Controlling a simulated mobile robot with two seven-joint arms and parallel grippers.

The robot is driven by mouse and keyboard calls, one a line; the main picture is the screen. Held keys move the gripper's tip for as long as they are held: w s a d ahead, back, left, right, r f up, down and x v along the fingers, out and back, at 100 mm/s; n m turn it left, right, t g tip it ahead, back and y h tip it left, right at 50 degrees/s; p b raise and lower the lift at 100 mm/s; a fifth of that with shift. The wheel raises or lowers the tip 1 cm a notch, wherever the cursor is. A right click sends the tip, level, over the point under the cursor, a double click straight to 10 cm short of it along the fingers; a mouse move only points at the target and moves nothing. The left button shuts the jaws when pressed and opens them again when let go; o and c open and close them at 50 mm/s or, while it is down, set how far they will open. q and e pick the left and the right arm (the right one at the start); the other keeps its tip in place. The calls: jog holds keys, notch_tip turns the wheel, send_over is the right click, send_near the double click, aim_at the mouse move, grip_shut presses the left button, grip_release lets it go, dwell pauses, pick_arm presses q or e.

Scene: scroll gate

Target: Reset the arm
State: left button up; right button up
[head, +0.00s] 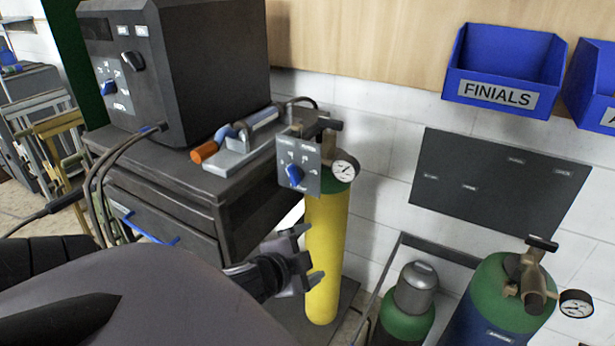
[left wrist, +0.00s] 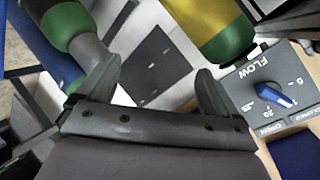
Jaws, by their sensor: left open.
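My left arm (head: 150,295) reaches in from the lower left of the head view. Its gripper (head: 306,256) is open and points right, in front of the yellow gas cylinder (head: 326,245). In the left wrist view the two fingers of the gripper (left wrist: 156,85) stand wide apart with nothing between them. The grey flow control box (head: 298,168) with a blue knob is above the gripper in the head view. It also shows at the right of the left wrist view (left wrist: 255,75), beside the right finger. My right gripper is not in view.
A dark welding machine (head: 215,75) stands on a dark cart (head: 160,205) at left, with a torch (head: 240,140) and cables. Green-topped cylinders (head: 406,305) (head: 500,300) stand at lower right. A blue FINIALS bin (head: 505,60) and a dark panel (head: 500,190) are on the wall.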

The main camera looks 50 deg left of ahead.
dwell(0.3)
pick_arm(q)
jog(key=s+d+f+n+g+h+p, duration=0.1)
jog(key=s+d+f+n+h+p, duration=0.1)
jog(key=d+f, duration=0.4)
jog(key=s+d+f+n+h+p, duration=0.3)
jog(key=s+d+f, duration=0.2)
jog(key=d, duration=0.5)
jog(key=shift+s+d+f+n+g, duration=0.15)
jog(key=shift+s+f+n+g, duration=0.25)
jog(key=shift+s, duration=0.5)
